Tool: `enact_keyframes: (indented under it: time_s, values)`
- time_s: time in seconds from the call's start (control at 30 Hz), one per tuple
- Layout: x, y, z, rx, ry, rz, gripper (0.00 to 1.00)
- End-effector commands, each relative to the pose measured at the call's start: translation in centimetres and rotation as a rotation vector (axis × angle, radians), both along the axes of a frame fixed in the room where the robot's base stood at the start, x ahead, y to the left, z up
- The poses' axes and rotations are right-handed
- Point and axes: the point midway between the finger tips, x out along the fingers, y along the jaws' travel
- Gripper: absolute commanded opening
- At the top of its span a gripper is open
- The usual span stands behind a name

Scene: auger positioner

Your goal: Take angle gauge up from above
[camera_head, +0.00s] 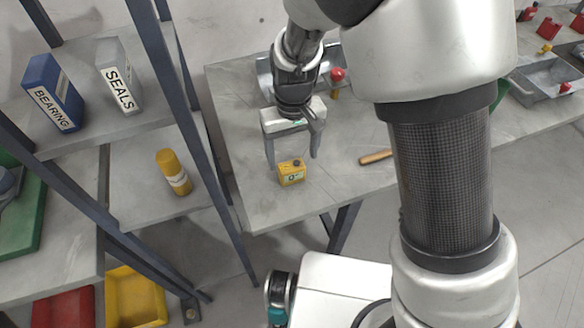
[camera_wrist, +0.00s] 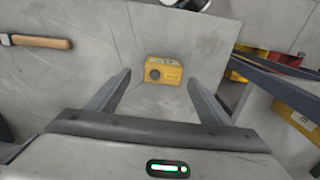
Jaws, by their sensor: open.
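The angle gauge looks to be the small yellow box (camera_head: 291,173) with a dark round knob, lying on the grey table near its front left corner. In the wrist view the yellow box (camera_wrist: 163,71) sits beyond the fingertips, near the middle. My gripper (camera_head: 291,162) is open and points down, with its fingers above and to either side of the box. In the wrist view my gripper (camera_wrist: 158,80) shows nothing between its fingers. I cannot tell the exact height gap.
A wooden handle (camera_head: 375,157) lies on the table (camera_head: 248,205) to the right. A grey tray with a red-knobbed item (camera_head: 338,74) is behind my gripper. At left, a blue upright shelf post (camera_head: 185,130) stands close to the table, with a yellow bottle (camera_head: 173,172) on the shelf.

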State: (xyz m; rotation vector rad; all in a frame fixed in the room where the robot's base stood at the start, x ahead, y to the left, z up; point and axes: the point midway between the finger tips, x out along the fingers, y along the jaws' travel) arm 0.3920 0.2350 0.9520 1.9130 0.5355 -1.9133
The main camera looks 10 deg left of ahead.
Motion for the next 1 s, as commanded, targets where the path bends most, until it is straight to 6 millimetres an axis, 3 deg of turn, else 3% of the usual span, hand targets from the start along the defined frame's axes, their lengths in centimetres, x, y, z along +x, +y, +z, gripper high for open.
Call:
enact_keyframes:
  time_s: [0.4,0.7,1.0]
  values:
    - [-0.5,0.3,-5.0,-0.002,0.001,0.000,0.73]
    - [-0.5,0.3,-5.3,0.000,0.000,0.000,0.72]
    - [-0.4,0.3,-5.2,0.001,-0.001,0.000,0.21]
